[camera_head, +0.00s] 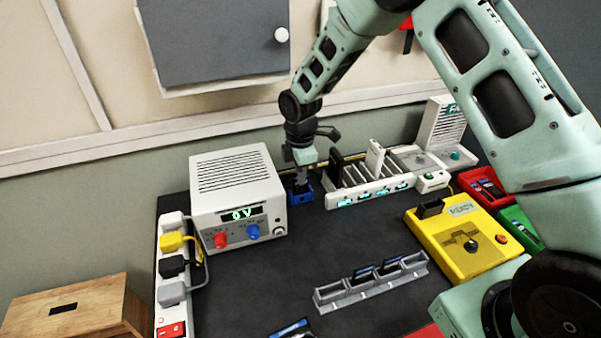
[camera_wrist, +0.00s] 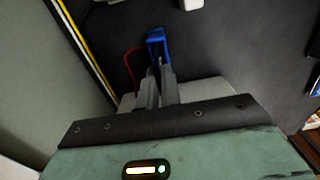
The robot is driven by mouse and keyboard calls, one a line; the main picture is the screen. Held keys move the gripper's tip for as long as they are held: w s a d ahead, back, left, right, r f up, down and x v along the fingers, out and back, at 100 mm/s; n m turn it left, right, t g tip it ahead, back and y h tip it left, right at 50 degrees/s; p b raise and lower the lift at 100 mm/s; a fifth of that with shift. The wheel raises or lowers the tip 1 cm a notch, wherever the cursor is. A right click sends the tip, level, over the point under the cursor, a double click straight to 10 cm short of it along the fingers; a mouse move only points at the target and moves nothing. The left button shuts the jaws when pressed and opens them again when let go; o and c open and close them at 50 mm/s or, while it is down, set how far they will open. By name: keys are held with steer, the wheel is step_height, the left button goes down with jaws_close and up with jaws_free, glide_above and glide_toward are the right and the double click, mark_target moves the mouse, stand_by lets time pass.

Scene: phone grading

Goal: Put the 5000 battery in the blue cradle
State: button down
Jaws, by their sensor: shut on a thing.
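The blue cradle (camera_head: 307,195) stands on the dark bench mat just right of the white power supply. It also shows in the wrist view (camera_wrist: 157,36), just beyond my fingertips. My gripper (camera_head: 300,181) points down at the cradle, and its fingers (camera_wrist: 160,72) are close together, shut on a thin thing that I take to be the battery. That thing is almost wholly hidden between the fingers and the cradle. I cannot read its label or tell how deep it sits in the cradle.
The power supply (camera_head: 237,172), reading 0 V, stands close left of my gripper. A white slotted rack (camera_head: 372,188) stands close right. A grey holder (camera_head: 330,293) with dark-blue pieces lies in front, and a yellow tester (camera_head: 468,262) at right. The mat between is clear.

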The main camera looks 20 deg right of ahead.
steer(key=shift+f, duration=0.6)
stand_by(0.5)
steer(key=c, duration=1.5)
jaws_free()
step_height(320, 180, up, 8)
steer(key=shift+f+b, duration=0.25)
steer(key=shift+b, duration=0.6)
steer(key=s+a+r+m, duration=0.2)
steer(key=s+a+r, duration=0.2)
steer(key=s, duration=0.4)
steer(key=s+a+r+m, duration=0.2)
steer(key=s+a+r, duration=0.2)
steer(key=s, duration=0.4)
steer(key=s+m, duration=0.2)
steer(key=s, duration=0.4)
steer(key=s+d+r+m, duration=0.1)
steer(key=s+m, duration=0.1)
steer(key=s, duration=0.4)
steer(key=s+r+m, duration=0.1)
steer(key=s+m, duration=0.1)
steer(key=s, duration=0.5)
steer(key=shift+d+r+y, duration=0.25)
steer(key=shift+d+y, duration=0.05)
steer(key=shift+d, duration=0.1)
